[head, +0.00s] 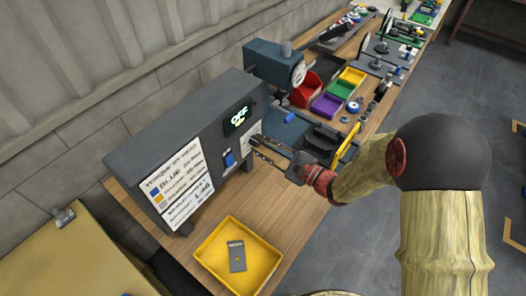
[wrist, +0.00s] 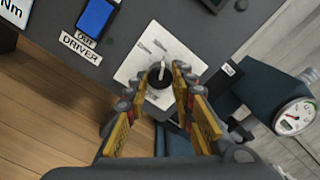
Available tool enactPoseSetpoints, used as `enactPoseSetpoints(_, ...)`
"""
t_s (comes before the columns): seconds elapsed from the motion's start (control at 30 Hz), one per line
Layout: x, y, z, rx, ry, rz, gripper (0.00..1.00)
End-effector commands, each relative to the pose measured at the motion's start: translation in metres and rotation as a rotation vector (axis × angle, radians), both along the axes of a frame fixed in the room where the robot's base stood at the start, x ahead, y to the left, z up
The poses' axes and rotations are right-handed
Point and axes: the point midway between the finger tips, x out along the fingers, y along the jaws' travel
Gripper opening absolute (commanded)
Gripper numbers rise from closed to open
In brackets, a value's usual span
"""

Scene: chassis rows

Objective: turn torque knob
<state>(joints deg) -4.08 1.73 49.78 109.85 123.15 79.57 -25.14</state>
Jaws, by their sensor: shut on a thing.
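The torque knob (wrist: 160,74) is a small black dial with a light pointer line, on a white marked plate (wrist: 138,62) on the front of a grey box (head: 205,135). My gripper (wrist: 161,75) reaches it with its fingers on both sides of the knob, shut on it. In the head view my gripper (head: 255,145) meets the front of the box and its fingers hide the knob. The pointer line on the knob runs roughly up and down in the wrist view.
A blue switch (head: 229,159) labelled DRIVER sits beside the plate. A yellow tray (head: 212,262) with a grey part stands in front on the wooden bench. A dial gauge (wrist: 293,117) and coloured bins (head: 326,104) are to the right.

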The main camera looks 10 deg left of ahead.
Motion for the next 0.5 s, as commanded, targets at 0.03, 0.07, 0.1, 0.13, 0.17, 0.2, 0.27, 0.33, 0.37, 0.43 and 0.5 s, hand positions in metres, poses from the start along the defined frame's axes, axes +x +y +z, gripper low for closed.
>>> enactPoseSetpoints(0.03,0.0002,0.0,-0.0038,-0.021,-0.041,0.0,0.0)
enactPoseSetpoints(0.07,0.0001,0.0,-0.0041,-0.037,-0.065,0.0,0.0)
enactPoseSetpoints(0.1,0.0,0.0001,-0.0044,-0.055,-0.098,0.001,0.0)
enactPoseSetpoints(0.13,-0.0001,0.0002,-0.0041,-0.07,-0.123,0.001,0.0)
enactPoseSetpoints(0.17,-0.0002,0.0001,-0.0044,-0.084,-0.148,0.001,0.0)
enactPoseSetpoints(0.2,-0.0003,0.0002,-0.0047,-0.104,-0.18,0.001,0.0)
enactPoseSetpoints(0.27,-0.0003,0.0002,-0.0053,-0.133,-0.229,0.001,0.0)
enactPoseSetpoints(0.33,-0.0004,0.0002,-0.0054,-0.166,-0.287,0.0,0.0)
enactPoseSetpoints(0.37,-0.0004,0.0002,-0.0055,-0.18,-0.312,0.0,0.0)
enactPoseSetpoints(0.43,-0.0003,0.0002,-0.0059,-0.214,-0.367,-0.001,0.0)
enactPoseSetpoints(0.5,-0.0005,0.0002,-0.0058,-0.246,-0.423,0.0,0.0)
